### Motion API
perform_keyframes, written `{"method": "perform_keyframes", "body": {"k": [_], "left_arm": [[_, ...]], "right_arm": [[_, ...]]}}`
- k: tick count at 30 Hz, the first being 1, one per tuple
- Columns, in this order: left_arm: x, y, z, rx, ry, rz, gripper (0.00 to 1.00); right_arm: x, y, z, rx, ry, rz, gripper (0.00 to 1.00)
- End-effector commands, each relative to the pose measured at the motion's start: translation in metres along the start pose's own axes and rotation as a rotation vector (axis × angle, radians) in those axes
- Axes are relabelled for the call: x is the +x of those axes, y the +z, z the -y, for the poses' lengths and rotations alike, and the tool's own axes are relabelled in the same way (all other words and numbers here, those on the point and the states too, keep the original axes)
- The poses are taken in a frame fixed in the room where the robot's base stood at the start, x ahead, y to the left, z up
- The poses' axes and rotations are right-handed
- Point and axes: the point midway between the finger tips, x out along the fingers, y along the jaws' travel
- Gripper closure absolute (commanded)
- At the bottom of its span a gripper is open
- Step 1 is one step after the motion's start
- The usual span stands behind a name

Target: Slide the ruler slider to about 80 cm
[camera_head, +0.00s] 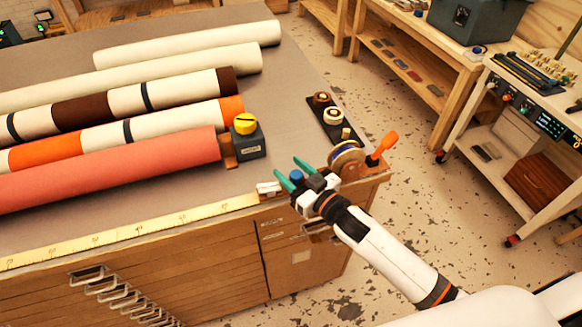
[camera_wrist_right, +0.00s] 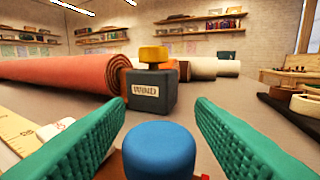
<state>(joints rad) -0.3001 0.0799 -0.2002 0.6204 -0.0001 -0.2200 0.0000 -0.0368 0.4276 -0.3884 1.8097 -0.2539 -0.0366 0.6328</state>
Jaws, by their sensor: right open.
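The yellow ruler (camera_head: 130,233) runs along the table's front edge; it also shows at lower left in the right wrist view (camera_wrist_right: 14,136). A blue round knob (camera_head: 297,176), apparently the slider's, stands near the ruler's right end. In the right wrist view the knob (camera_wrist_right: 158,150) sits low between the green fingers. A small white block (camera_head: 268,188) lies at the ruler's right end, just left of the knob. My right gripper (camera_head: 289,169) is open, with a finger on each side of the knob and visible gaps. The knob's base is hidden. My left gripper is not in view.
A dark box with a yellow button (camera_head: 247,140) stands on the table just beyond the gripper. Fabric rolls (camera_head: 110,172) lie to the left. A wheel with an orange handle (camera_head: 380,146) is at the right corner. Drawer handles (camera_head: 120,295) stick out below the ruler.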

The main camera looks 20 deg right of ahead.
Motion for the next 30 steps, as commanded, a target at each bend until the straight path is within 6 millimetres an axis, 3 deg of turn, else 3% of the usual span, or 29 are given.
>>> {"method": "perform_keyframes", "body": {"k": [11,20,26,30], "left_arm": [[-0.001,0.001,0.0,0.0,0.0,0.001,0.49],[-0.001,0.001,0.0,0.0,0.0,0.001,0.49],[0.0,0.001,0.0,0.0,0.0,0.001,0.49],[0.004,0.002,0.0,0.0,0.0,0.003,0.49]], "right_arm": [[0.005,0.0,0.0,0.0,0.001,0.0,0.52],[0.005,0.0,0.0,0.0,0.001,0.0,1.0],[0.007,0.0,-0.001,0.0,0.001,0.0,1.0],[0.018,0.0,-0.009,0.0,0.001,0.004,1.0]]}}
